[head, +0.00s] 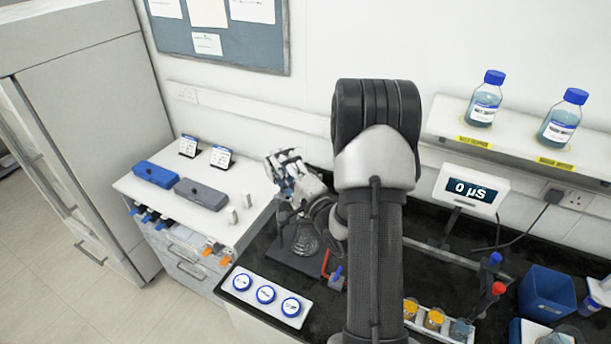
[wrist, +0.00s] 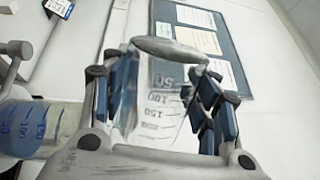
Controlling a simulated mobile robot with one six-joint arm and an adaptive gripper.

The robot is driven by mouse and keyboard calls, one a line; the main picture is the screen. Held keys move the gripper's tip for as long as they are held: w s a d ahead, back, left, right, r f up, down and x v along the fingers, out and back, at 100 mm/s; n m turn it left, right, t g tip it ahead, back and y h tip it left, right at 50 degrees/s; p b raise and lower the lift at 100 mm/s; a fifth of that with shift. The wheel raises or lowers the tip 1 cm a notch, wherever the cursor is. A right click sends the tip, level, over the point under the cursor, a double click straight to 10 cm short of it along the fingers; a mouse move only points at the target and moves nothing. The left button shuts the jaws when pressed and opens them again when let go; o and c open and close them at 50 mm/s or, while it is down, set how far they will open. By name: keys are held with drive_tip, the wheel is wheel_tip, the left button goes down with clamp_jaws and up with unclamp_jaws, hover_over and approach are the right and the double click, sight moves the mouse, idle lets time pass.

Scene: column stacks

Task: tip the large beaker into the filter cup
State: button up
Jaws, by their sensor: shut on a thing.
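In the wrist view, my gripper (wrist: 165,100) is shut on the large beaker (wrist: 158,110), a clear glass with graduation marks. Its grey rim is at the top of the picture. I cannot tell how much it holds. In the head view, my gripper (head: 290,177) is above the dark bench, left of my arm. A clear cup with blue graduations, apparently the filter cup (wrist: 28,125), shows at the left edge of the wrist view, beside the beaker and apart from it. Below my gripper, a glass flask (head: 305,241) stands on a black base; my arm hides part of that area.
A white tray with several blue-lidded dishes (head: 266,294) lies at the front of the bench. A meter (head: 468,190) reads 0 µS. A blue bin (head: 546,296) stands to the right.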

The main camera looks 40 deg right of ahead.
drive_tip(key=shift+d+f+m, duration=0.15)
drive_tip(key=shift+m, duration=0.25)
